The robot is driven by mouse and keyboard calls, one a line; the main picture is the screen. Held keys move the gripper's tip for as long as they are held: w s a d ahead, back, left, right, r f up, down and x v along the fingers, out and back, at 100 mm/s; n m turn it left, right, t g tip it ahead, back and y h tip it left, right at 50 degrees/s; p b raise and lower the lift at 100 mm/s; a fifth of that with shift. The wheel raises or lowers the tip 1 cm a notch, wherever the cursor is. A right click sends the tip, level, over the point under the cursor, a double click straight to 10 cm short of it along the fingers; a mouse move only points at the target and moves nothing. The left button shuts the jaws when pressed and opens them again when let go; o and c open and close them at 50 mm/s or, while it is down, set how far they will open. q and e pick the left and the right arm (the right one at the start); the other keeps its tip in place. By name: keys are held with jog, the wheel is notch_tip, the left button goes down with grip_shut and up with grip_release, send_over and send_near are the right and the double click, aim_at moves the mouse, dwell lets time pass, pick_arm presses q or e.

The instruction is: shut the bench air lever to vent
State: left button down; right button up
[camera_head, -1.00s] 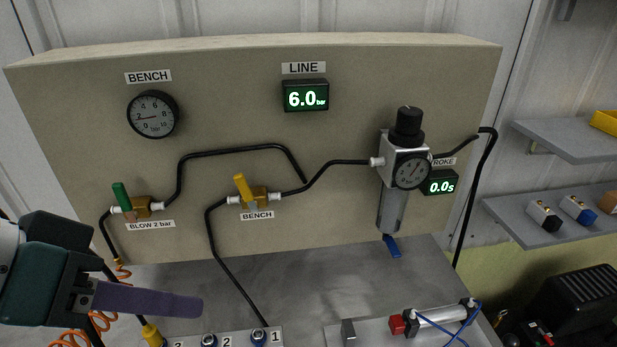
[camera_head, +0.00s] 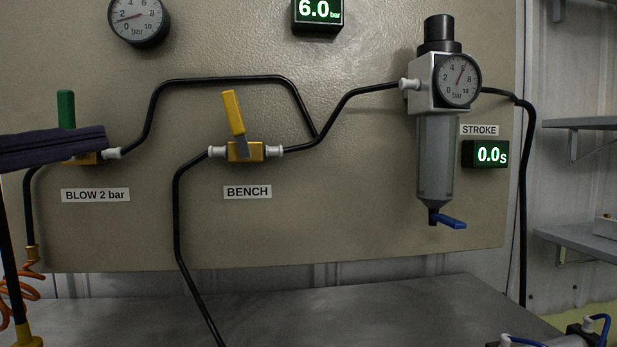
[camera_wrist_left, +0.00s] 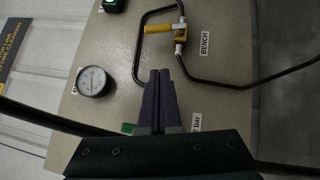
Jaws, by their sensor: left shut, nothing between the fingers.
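The bench air lever (camera_head: 233,113) is yellow and stands nearly upright, leaning a little left, on a brass valve (camera_head: 245,152) above the BENCH label (camera_head: 247,192). In the left wrist view the lever (camera_wrist_left: 159,29) points left from its valve. My left gripper (camera_head: 102,139) has purple fingers, shut and empty. It is left of the bench lever and apart from it, and it hides part of the BLOW valve (camera_head: 85,158). In the left wrist view its fingertips (camera_wrist_left: 160,73) are below the lever. My right gripper is out of view.
The green BLOW lever (camera_head: 66,109) stands upright behind my left fingers. Black hoses (camera_head: 177,220) run along the panel. The bench gauge (camera_head: 138,18) is at upper left, its needle near 2. The regulator (camera_head: 436,155) hangs to the right. The panel between fingers and bench lever is mostly clear.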

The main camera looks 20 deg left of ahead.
pick_arm(q)
jog(key=p, duration=0.5)
send_near(234, 113)
jog(key=w+a, duration=0.4)
jog(key=w, duration=0.1)
jog(key=shift+w+d+r+p, duration=0.2)
jog(key=shift+d+p, duration=0.1)
jog(key=shift+d, duration=0.3)
jog(key=shift+w+d+r+p, duration=0.15)
jog(key=shift+w+d+p, duration=0.15)
jog(key=shift+d, duration=0.25)
jog(key=shift+w+d+r+p, duration=0.15)
jog(key=shift+d+p, duration=0.15)
jog(key=shift+d, duration=0.3)
jog(key=m+g+p, duration=0.1)
jog(key=p, duration=0.3)
jog(key=d+r+m+p, duration=0.1)
jog(key=p, duration=0.3)
jog(key=shift+w+d+r+g, duration=0.1)
jog(key=shift+w+g, duration=0.25)
jog(key=shift+g, duration=0.05)
